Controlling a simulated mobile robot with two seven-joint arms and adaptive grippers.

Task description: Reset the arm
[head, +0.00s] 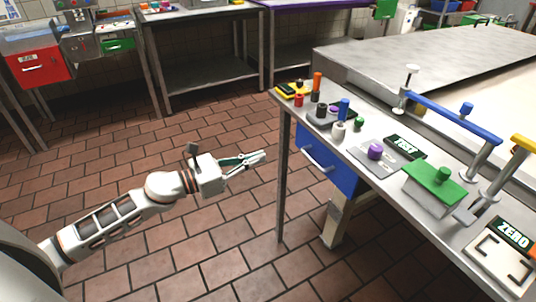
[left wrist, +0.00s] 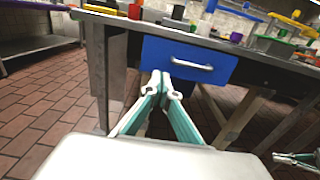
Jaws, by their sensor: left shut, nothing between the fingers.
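My left gripper (head: 262,156) reaches in from the left in the head view, above the tiled floor and left of the workbench (head: 452,243). Its fingers are together and hold nothing. In the left wrist view the closed fingertips (left wrist: 166,82) stand in front of the blue drawer (left wrist: 188,60), and I see no contact with it. Part of my right gripper (left wrist: 296,158) shows at the right edge of the left wrist view. It is too small and cut off to tell its state. The head view does not show it.
The workbench carries small coloured containers, a purple-knobbed plate (head: 375,152), a green-lidded metal box (head: 434,188) and a blue-handled press (head: 452,118). The blue drawer (head: 325,160) hangs under its left end. Steel tables (head: 200,75) stand at the back. Tiled floor left of the bench is clear.

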